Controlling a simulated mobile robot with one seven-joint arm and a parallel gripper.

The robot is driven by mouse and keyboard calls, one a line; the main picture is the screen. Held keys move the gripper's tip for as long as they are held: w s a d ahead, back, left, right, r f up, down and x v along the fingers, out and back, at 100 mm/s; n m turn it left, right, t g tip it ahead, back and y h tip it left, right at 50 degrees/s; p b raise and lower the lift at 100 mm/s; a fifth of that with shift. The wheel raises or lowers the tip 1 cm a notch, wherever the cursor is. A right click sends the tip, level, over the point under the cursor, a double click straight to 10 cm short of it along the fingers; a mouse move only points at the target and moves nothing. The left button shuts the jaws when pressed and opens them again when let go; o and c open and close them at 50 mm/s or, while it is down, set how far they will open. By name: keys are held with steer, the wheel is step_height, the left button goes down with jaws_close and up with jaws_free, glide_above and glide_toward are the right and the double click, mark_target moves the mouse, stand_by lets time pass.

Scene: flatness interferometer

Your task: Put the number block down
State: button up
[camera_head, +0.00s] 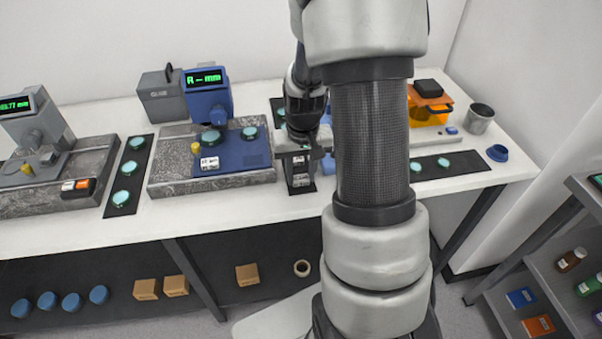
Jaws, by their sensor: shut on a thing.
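My gripper (298,148) points down over the white bench, just right of the blue instrument's plate. It is shut on a small block, taken to be the number block, which is mostly hidden by the fingers. Directly below it are small pale blocks with dark marks (300,180) on a narrow dark strip at the bench front. I cannot tell whether the held block touches them.
The blue instrument (209,100) reads "R – mm" and carries green-topped discs on its plate. A grey gauge (35,125) stands at left, a dark strip of discs (129,175) between. An orange device (428,108) and metal cup (479,119) stand at right. My arm hides the bench middle.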

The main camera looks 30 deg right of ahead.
steer(key=shift+f, duration=0.2)
steer(key=o, duration=1)
steer(key=shift+r, duration=0.1)
steer(key=shift+o, duration=0.2)
